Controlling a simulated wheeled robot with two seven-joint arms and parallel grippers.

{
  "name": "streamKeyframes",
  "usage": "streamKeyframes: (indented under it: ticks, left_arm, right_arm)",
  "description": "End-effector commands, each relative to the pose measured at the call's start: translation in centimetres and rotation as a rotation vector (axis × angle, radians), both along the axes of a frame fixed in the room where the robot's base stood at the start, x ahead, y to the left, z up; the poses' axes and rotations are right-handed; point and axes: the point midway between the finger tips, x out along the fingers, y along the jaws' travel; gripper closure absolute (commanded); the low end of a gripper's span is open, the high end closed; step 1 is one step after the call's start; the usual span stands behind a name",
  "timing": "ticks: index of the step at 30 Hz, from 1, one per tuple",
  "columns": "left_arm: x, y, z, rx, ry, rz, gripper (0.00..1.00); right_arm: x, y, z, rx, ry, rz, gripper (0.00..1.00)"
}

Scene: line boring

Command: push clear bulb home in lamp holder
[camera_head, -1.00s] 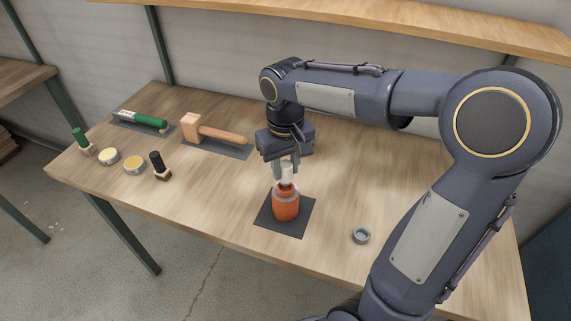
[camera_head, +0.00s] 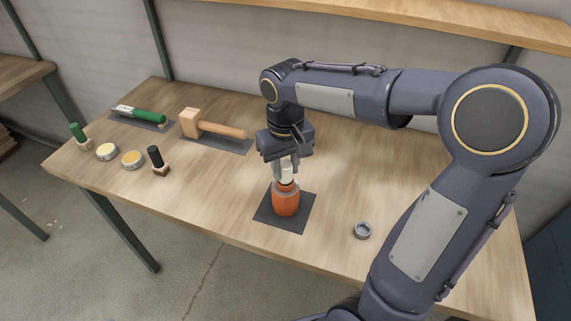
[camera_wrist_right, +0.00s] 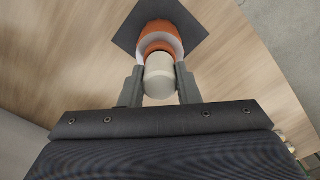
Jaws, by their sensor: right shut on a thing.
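An orange-red lamp holder (camera_head: 286,206) with a greyish collar stands upright on a dark square mat (camera_head: 301,219) near the front of the table. It also shows in the right wrist view (camera_wrist_right: 158,28). A cream-white rounded piece, seemingly the bulb (camera_head: 287,174), sits upright at the holder's top. It does not look clear. My right gripper (camera_head: 287,170) points down over the holder, its fingers shut on either side of this bulb, also seen in the right wrist view (camera_wrist_right: 159,76). The bulb's lower end is hidden in the collar, so I cannot tell how deep it sits. My left gripper is not in view.
A small grey ring (camera_head: 363,230) lies right of the mat. At the left are a wooden mallet (camera_head: 212,128), a green-handled tool (camera_head: 146,115), two round tins (camera_head: 132,160) and two brushes (camera_head: 157,160). A shelf (camera_head: 420,22) runs above the back. The table between mat and brushes is clear.

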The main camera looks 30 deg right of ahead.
Motion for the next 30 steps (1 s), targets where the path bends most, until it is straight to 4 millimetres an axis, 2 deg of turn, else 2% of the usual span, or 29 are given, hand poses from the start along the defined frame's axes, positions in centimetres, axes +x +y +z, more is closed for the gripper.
streamKeyframes:
  ticks: [7,8,13,23,30]
  left_arm:
    - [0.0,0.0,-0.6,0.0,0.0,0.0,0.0]
    - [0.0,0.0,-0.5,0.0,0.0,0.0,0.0]
    - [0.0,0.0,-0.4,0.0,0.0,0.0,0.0]
    - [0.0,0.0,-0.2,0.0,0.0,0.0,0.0]
    - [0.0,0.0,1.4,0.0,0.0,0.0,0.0]
  right_arm:
    - [0.0,0.0,-0.7,0.0,0.0,0.0,0.93]
    - [0.0,0.0,-0.7,0.0,0.0,0.0,0.68]
    - [0.0,0.0,-0.6,0.0,0.0,0.0,0.46]
    - [0.0,0.0,-0.4,0.0,0.0,0.0,0.45]
    - [0.0,0.0,1.4,0.0,0.0,0.0,0.45]
